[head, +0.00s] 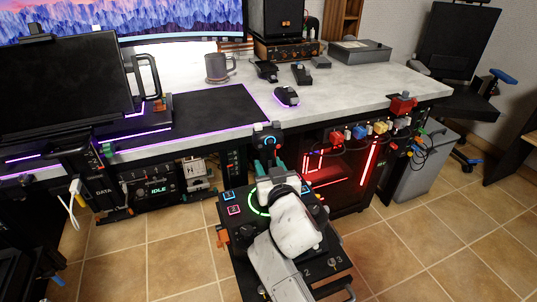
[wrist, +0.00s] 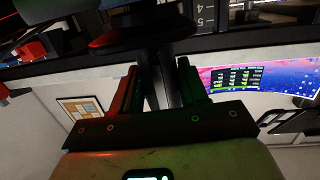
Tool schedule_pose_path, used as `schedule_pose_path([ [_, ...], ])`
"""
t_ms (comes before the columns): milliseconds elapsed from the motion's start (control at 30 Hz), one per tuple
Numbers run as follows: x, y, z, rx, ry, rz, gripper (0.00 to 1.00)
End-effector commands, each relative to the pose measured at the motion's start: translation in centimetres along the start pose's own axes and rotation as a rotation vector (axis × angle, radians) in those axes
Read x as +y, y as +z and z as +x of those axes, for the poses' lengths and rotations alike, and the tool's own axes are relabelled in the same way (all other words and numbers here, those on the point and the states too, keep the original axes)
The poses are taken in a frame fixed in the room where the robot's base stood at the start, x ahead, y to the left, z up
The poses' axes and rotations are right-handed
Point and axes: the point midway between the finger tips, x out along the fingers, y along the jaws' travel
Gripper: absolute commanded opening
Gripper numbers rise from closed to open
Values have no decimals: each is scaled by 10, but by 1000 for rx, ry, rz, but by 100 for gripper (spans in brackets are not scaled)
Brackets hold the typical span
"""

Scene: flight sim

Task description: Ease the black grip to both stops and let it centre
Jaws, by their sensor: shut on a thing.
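The black grip (head: 267,138) stands upright on a dark console (head: 228,222) in front of the desk, with a blue-lit ring near its top. My gripper (head: 269,166) reaches in from the near side, shut on the grip below its head. In the wrist view my gripper (wrist: 158,80) has a finger on each side of the dark grip (wrist: 166,62). The contact faces are too dark to see well. My white wrist hides part of the console top, which has a green lit ring and small lit buttons.
The desk (head: 345,85) behind holds a mug (head: 216,68), a mouse (head: 287,96) and a grey box (head: 360,51). A black monitor (head: 70,85) stands at left. Coloured connectors (head: 380,127) hang at the desk's front edge.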

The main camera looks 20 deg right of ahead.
Motion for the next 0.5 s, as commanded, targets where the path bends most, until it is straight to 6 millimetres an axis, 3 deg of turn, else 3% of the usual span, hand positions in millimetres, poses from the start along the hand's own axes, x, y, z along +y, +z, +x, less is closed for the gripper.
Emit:
schedule_pose_path([
  [500,0,-1,0,-4,-68,-5,17],
])
